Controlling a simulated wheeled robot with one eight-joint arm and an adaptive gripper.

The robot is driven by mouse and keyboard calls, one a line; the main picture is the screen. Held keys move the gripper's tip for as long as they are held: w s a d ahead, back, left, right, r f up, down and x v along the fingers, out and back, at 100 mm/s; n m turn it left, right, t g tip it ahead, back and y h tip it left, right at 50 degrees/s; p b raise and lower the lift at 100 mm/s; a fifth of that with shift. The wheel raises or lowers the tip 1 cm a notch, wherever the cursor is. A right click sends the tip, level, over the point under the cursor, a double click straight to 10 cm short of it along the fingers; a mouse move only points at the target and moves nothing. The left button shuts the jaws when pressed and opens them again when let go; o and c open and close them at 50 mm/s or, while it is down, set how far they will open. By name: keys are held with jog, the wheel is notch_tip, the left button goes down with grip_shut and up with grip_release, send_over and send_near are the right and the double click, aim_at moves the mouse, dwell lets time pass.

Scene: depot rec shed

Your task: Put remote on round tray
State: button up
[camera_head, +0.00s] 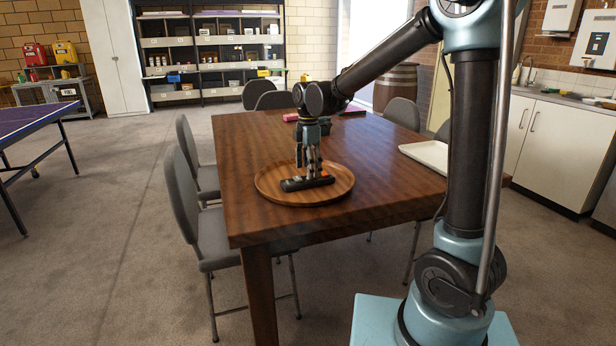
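The round wooden tray (334,192) sits near the front left of the brown table. The black remote (293,184) lies flat on the tray, or very close to its surface; a small orange mark shows near its right end. My gripper (308,174) points straight down over the remote, with its fingertips at the remote's upper side. The fingers look close together, but at this size I cannot tell whether they grip the remote or only stand beside it.
The wooden table (385,190) carries a white rectangular tray (427,155) at the right and a pink item (290,117) toward the back. Grey chairs (183,165) stand close around the table. A ping-pong table (40,117) stands at the left.

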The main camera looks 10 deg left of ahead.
notch_tip(320, 180, up, 9)
jog(key=s+d+f+m, duration=0.15)
jog(key=d+m, duration=0.25)
jog(key=d, duration=0.5)
jog(key=s+d+m+t, duration=0.1)
jog(key=s+d+m, duration=0.25)
jog(key=d, duration=0.45)
jog(key=s+d+f+m, duration=0.15)
jog(key=d+m, duration=0.25)
jog(key=d, duration=0.5)
jog(key=s+d+f+m+t, duration=0.1)
jog(key=s+d+f+m, duration=1.2)
jog(key=s, duration=0.3)
jog(key=shift+d+f, duration=0.25)
jog(key=shift+d, duration=0.1)
jog(key=shift+w+f, duration=0.2)
jog(key=shift+w, duration=0.25)
